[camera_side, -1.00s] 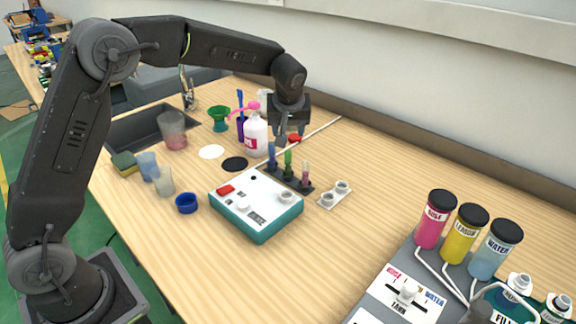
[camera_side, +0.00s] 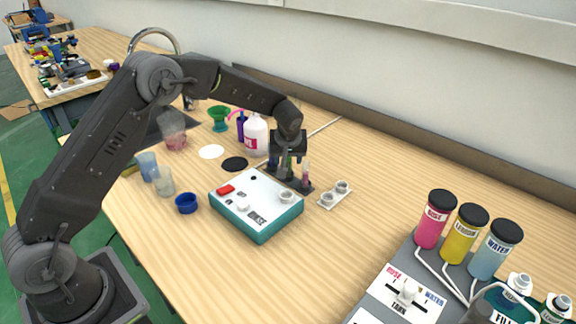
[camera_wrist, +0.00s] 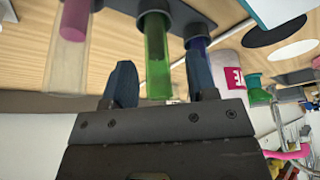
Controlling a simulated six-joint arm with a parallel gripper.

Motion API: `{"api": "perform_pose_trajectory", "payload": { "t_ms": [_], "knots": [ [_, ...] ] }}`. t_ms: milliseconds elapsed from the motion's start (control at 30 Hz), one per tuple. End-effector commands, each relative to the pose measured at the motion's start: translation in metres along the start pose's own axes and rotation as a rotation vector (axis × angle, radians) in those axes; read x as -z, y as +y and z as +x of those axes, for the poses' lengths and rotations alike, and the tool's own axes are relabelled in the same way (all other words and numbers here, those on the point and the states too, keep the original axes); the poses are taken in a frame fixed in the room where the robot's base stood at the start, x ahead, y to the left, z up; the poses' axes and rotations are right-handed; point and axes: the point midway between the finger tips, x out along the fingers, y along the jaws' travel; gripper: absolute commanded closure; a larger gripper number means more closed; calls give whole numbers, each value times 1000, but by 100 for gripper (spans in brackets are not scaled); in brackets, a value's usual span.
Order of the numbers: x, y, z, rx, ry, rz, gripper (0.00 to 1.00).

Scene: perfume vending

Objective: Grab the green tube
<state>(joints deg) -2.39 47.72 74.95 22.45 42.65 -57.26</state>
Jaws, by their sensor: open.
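The green tube (camera_wrist: 157,62) stands in a dark rack (camera_side: 300,186) between a pink tube (camera_wrist: 72,35) and a blue tube (camera_wrist: 196,55). In the wrist view my gripper (camera_wrist: 162,85) is open, with one dark finger on each side of the green tube. Whether the fingers touch it I cannot tell. In the side view my gripper (camera_side: 287,165) is down at the rack and hides most of the green tube. The pink tube (camera_side: 306,172) shows just right of it.
A white and teal device (camera_side: 262,222) stands right in front of the rack. A small white holder (camera_side: 335,194) is to its right. A white bottle (camera_side: 256,135) stands close behind my gripper. Cups and a blue cap (camera_side: 187,203) are at the left.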

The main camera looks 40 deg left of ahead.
Motion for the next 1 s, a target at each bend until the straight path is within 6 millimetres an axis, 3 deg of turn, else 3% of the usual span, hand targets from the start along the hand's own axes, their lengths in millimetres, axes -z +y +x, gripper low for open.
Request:
{"api": "perform_pose_trajectory", "payload": {
  "t_ms": [300,833,1000],
  "knots": [
    [0,0,5,-1,0,0,49],
    [0,0,5,-1,0,0,99],
    [0,0,5,-1,0,0,100]
  ]
}}
